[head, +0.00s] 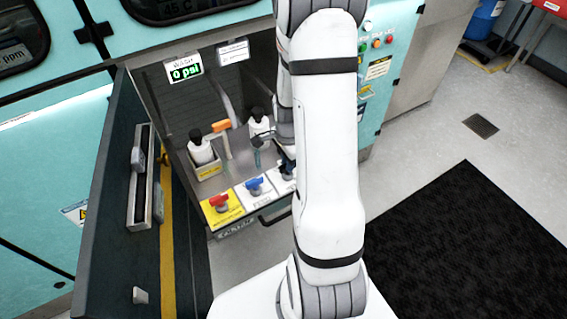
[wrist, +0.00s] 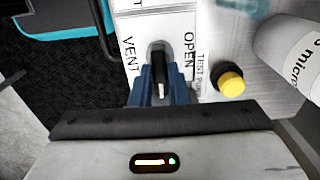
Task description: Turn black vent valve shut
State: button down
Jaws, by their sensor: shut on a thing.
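The black vent valve handle (wrist: 158,65) sits on a white panel (wrist: 130,30) in the wrist view, with "VENT" printed on its left and "OPEN" on its right. The handle points up and down in that view, alongside the "OPEN" lettering. My gripper (wrist: 161,93) is shut on the handle, with a blue finger on each side. In the head view my arm hides the black handle, and only part of the white panel (head: 281,187) shows.
A red valve (head: 219,202) on a yellow panel and a blue valve (head: 256,186) stand left of the white panel. White bottles (head: 200,150) stand behind them. A yellow-capped knob (wrist: 231,83) is close to my gripper. An open dark door (head: 115,200) bounds the left.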

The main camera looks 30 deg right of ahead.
dwell(0.3)
jog(key=c, duration=1.4)
grip_release()
jog(key=shift+r, duration=0.1)
notch_tip(320, 180, up, 8)
jog(key=shift+f, duration=0.15)
